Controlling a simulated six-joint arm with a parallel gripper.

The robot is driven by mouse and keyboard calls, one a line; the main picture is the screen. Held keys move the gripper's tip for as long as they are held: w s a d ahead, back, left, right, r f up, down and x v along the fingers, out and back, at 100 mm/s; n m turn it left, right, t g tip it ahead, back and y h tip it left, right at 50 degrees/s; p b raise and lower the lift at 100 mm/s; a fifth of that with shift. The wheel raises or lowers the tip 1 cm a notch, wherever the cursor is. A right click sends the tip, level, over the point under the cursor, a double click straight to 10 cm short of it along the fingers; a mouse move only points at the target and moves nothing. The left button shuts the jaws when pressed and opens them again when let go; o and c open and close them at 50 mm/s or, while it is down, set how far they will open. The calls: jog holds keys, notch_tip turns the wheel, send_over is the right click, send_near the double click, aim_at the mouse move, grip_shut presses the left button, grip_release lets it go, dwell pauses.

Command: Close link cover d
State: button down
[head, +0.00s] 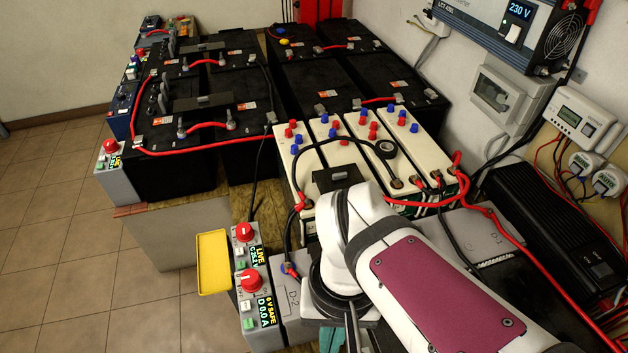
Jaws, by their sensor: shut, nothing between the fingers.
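Two grey batteries marked D-2 (292,296) and D-1 (490,240) lie at the near side, partly under my arm. Link cover d cannot be made out for sure; the area between these batteries is mostly hidden by my white and maroon arm. My gripper (352,330) is at the bottom edge, pointing down beside D-2. It is shut and empty, with its tips cut off or hidden. A small teal piece (332,340) shows just left of it. A switch box (247,308) left of D-2 reads D 0.0 A and 0 V SAFE, with a red knob.
Cream batteries (300,160) with red and blue caps stand behind my arm, with a black cover (338,178) and looping cables. Large black batteries (170,170) fill the back left. A yellow tray (212,262) sits left of the switch boxes. Red cable (520,240) runs along the right.

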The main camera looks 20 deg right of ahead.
jog(key=w+d+f+n+g+h, duration=0.15)
jog(key=w+n+h, duration=0.25)
jog(key=w+n, duration=0.55)
jog(key=n+t+h, duration=0.2)
jog(key=n+h, duration=0.4)
jog(key=n, duration=0.6)
send_near(312, 254)
jog(key=d+f, duration=0.1)
jog(key=d, duration=0.1)
jog(key=s+d+f, duration=0.1)
jog(key=d, duration=0.1)
jog(key=d+f, duration=0.2)
jog(key=shift+s+d, duration=0.4)
jog(key=d, duration=0.2)
jog(key=shift+d, duration=1)
jog(key=d, duration=1.7)
jog(key=shift+d, duration=0.25)
